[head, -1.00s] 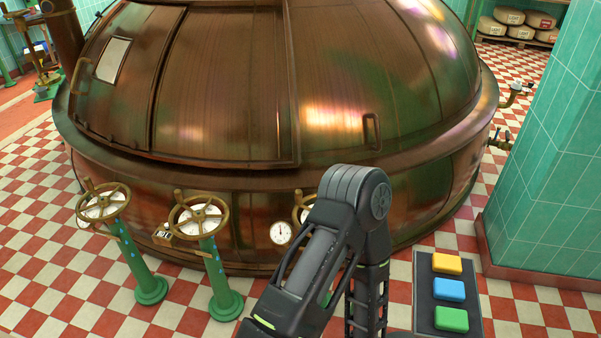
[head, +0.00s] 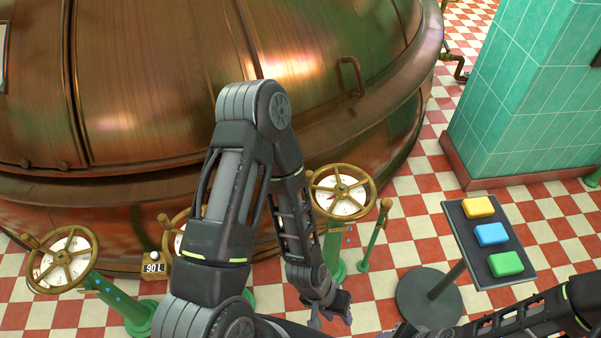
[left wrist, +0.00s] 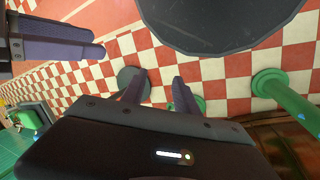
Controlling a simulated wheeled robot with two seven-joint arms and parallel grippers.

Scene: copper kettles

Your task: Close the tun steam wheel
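Brass handwheels on green posts stand in front of the copper vessel (head: 150,100): the right handwheel (head: 341,192), the left handwheel (head: 63,258), and a middle handwheel (head: 178,240) mostly hidden behind my left arm. I cannot read which one is the tun steam wheel. My left gripper (head: 328,312) hangs low, below and in front of the right handwheel, apart from it. In the left wrist view its fingers (left wrist: 158,92) are spread with nothing between them. My right arm enters at the lower right; purple-grey fingers, apparently my right gripper (left wrist: 98,42), show at the left wrist view's edge, their opening unclear.
A button panel (head: 455,235) with yellow, blue and green buttons stands right of the wheels on a round base (head: 428,298). A thin green post (head: 374,240) with a brass knob stands beside the right handwheel. A green tiled pillar (head: 520,90) is at the right.

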